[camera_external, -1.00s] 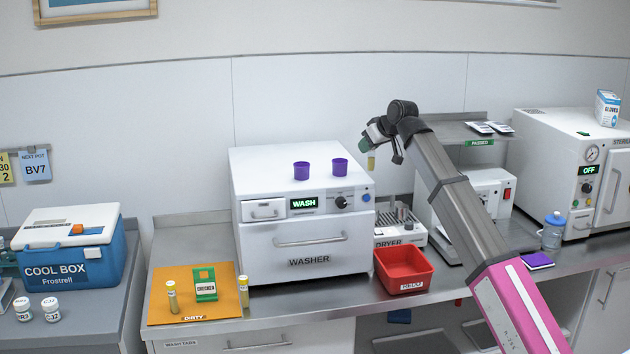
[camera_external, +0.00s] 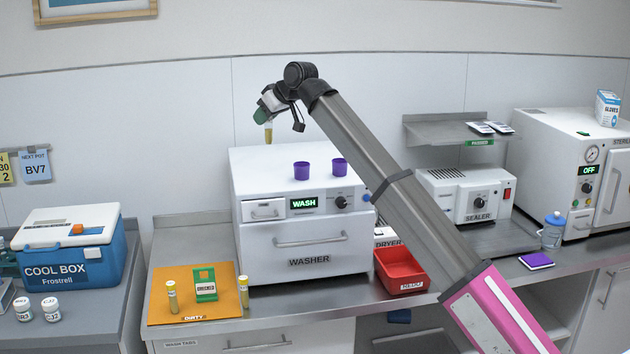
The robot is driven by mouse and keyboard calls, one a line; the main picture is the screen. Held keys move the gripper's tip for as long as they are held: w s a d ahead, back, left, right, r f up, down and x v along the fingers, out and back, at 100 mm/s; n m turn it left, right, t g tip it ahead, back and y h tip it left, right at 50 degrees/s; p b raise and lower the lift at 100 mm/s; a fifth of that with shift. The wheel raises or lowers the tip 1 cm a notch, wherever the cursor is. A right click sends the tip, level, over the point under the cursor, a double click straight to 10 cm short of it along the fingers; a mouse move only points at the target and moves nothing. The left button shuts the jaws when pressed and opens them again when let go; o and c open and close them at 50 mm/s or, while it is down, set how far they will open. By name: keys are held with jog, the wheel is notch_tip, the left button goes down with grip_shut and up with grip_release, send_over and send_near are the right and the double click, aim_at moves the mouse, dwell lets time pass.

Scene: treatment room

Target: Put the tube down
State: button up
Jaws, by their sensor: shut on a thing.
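My gripper (camera_external: 266,116) is shut on a small yellowish tube (camera_external: 268,134). It holds the tube upright in the air, near the top of the white washer (camera_external: 305,240). I cannot tell whether the tube's lower end is in front of, behind or over the washer top. Two similar tubes stand at the orange mat: one on its left part (camera_external: 172,297), the other at its right edge (camera_external: 244,292). The orange mat (camera_external: 170,278) lies on the steel counter, with a green labelled holder (camera_external: 205,284) on it.
Two purple cups (camera_external: 302,171) stand on the washer. A red tray (camera_external: 402,270) sits right of it, before the partly hidden dryer (camera_external: 386,237). A sealer (camera_external: 468,195) stands further right. A blue cool box (camera_external: 70,252) is at the far left. Part of the orange mat is bare.

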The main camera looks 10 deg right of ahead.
jog(key=shift+w+d+f, duration=0.9)
jog(key=shift+w+f, duration=0.75)
jog(key=shift+f, duration=0.2)
jog(key=shift+w+d+f, duration=0.85)
jog(key=shift+w+f, duration=0.75)
jog(key=shift+f, duration=0.25)
jog(key=shift+w+d+f, duration=0.9)
jog(key=shift+w+f, duration=0.75)
jog(key=shift+f, duration=0.2)
jog(key=shift+f, duration=0.15)
jog(key=o, duration=0.9)
jog(key=v, duration=1.2)
